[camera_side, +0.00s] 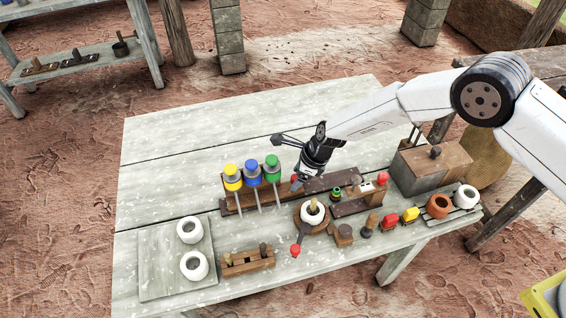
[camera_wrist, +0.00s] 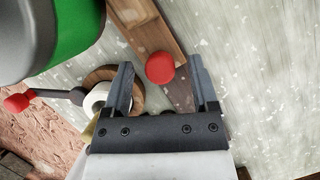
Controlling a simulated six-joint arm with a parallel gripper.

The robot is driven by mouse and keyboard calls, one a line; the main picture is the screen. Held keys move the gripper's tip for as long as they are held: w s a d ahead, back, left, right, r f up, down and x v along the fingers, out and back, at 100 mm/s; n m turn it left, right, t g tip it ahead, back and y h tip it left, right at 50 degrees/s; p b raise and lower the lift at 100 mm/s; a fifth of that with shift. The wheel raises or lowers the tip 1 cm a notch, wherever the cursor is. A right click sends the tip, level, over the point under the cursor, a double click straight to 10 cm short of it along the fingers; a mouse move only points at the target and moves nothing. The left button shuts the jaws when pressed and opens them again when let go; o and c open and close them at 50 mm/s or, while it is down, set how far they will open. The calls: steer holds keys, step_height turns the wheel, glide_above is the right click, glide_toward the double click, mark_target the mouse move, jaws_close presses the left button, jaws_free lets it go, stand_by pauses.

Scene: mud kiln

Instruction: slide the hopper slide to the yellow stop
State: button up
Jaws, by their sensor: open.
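A red knob (camera_wrist: 160,68) stands on the end of a wooden bar (camera_wrist: 140,25) in the wrist view; I take this for the hopper slide. In the side view the red knob (camera_side: 295,178) shows just right of the green-topped hopper. My gripper (camera_wrist: 162,78) is open, with one finger on each side of the knob and gaps between. In the side view my gripper (camera_side: 303,178) points down at the right end of the hopper rack. A yellow-topped hopper (camera_side: 232,172) is at the rack's left end; no separate yellow stop can be made out.
A blue-topped hopper (camera_side: 252,168) and a green-topped hopper (camera_side: 272,163) stand close to my gripper. A white pot (camera_side: 312,212) sits on a round wooden stand in front. A dark rail (camera_side: 350,207) lies to the right. The table's back left is clear.

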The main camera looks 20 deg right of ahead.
steer(key=shift+c, duration=0.2)
jaws_close()
stand_by(1.1)
